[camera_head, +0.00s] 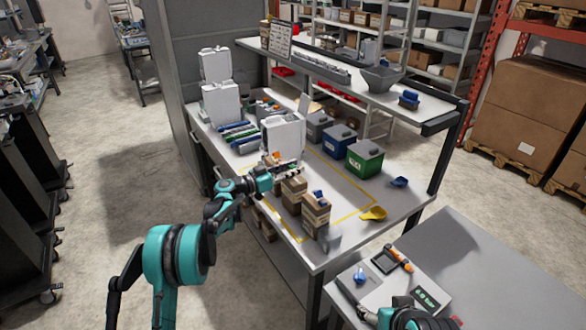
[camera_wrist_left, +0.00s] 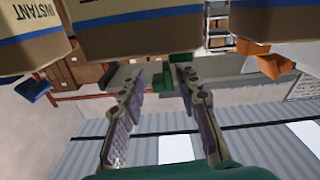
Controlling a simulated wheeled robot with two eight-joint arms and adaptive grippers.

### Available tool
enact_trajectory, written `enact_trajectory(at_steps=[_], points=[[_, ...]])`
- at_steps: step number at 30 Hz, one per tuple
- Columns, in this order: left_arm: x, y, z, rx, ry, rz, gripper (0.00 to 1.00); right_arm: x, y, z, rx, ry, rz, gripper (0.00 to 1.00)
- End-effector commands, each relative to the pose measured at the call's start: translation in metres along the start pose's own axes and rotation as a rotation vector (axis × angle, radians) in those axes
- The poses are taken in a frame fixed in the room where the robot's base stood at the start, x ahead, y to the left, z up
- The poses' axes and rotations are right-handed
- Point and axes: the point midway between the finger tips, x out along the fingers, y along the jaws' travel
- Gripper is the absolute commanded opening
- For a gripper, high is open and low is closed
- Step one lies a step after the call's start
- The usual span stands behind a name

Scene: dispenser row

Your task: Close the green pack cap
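Several cardboard packs stand in a row on the workbench. In the head view, one pack (camera_head: 292,197) is beside my left gripper (camera_head: 288,168), and the nearest pack (camera_head: 315,218) has a blue top piece (camera_head: 319,195). In the left wrist view, large packs (camera_wrist_left: 135,30) fill the top, with an orange flap (camera_wrist_left: 272,64) and a blue flap (camera_wrist_left: 33,87). A small green piece (camera_wrist_left: 163,82), perhaps the green cap, shows beyond and between my left fingertips (camera_wrist_left: 160,80). The fingers are spread and empty. Whether that cap stands open I cannot tell.
Grey, blue (camera_head: 337,140) and green (camera_head: 364,158) bins stand behind the packs. A yellow scoop (camera_head: 374,213) and a blue scoop (camera_head: 399,182) lie to the right. A white dispenser (camera_head: 283,136) stands behind my left gripper. A side table (camera_head: 460,250) holds a scale.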

Motion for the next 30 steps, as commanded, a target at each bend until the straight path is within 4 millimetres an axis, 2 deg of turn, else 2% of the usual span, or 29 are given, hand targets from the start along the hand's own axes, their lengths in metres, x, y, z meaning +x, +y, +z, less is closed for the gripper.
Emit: enact_trajectory(at_steps=[1,4,17,30], points=[[-0.0001,0.0000,0.0000,0.000,0.000,0.000,0.27,-0.0001,0.0000,-0.0001,0.000,0.000,0.000,0.71],[-0.0002,0.0000,0.0000,0.000,0.000,0.000,0.01,-0.0001,0.0000,-0.0001,0.000,0.000,0.000,0.71],[-0.0003,-0.0012,-0.0003,-0.050,0.000,0.000,0.00,0.0011,0.0000,0.0007,0.000,0.000,0.000,0.71],[-0.0002,-0.0082,-0.0022,-0.350,0.000,0.000,0.00,0.0057,0.0000,0.0041,0.000,0.000,0.000,0.71]])
